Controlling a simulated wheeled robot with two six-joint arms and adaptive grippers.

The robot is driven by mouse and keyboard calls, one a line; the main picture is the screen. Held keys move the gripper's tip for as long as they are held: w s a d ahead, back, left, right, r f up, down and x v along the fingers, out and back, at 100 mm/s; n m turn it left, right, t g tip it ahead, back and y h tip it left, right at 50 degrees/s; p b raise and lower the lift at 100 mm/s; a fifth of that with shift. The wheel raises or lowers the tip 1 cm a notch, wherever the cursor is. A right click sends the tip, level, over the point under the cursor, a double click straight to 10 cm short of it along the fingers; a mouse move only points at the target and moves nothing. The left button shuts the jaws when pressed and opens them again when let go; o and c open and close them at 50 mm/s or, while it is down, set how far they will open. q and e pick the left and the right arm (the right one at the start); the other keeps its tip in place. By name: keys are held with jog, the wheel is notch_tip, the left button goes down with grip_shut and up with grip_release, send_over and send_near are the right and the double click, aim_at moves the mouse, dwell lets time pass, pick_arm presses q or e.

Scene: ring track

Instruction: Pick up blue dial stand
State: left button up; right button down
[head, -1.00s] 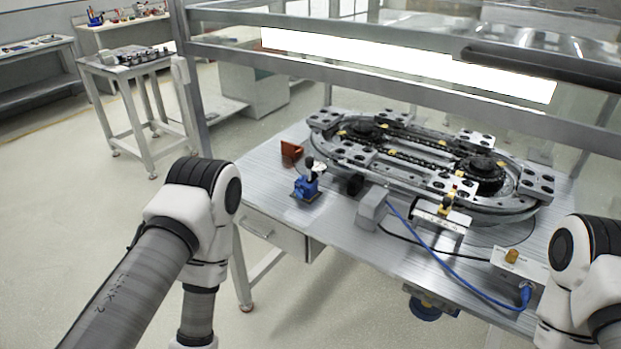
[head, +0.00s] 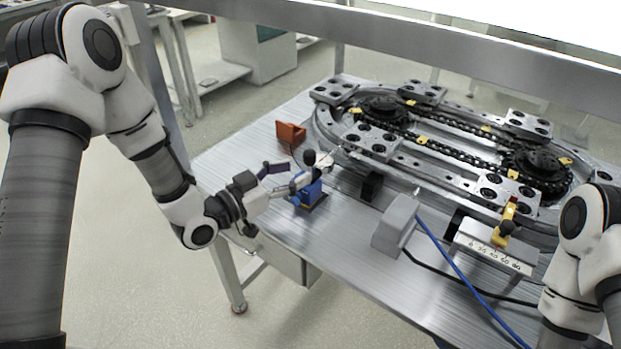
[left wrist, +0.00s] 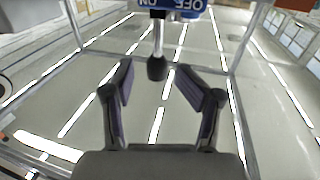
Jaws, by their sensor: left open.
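The blue dial stand (head: 312,193) stands on the metal table near its left edge, with a black ball knob (head: 309,157) above it. My left gripper (head: 283,179) is open and empty, just left of the stand, its fingers pointing towards it. In the left wrist view the stand's blue face (left wrist: 180,5) with upside-down OFF and ON lettering is cut off at the top. The knob (left wrist: 157,68) on its rod shows between the two open fingers. Whether a finger touches the stand I cannot tell. My right gripper is out of view.
An orange-brown block (head: 290,132) sits behind the stand. The ring track (head: 440,150) fills the back of the table. A grey box (head: 396,224) with a blue cable and a labelled block (head: 494,250) stand to the right. The table's left front is bare.

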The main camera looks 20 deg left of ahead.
aim_at(311, 159)
pick_arm(q)
jog(key=x, duration=0.5)
jog(key=shift+w+d+r, duration=0.15)
jog(key=shift+d+r, duration=0.1)
jog(key=shift+a, duration=0.1)
jog(key=shift+c, duration=0.4)
grip_shut()
jog(key=shift+r, duration=0.15)
jog(key=shift+p, duration=0.35)
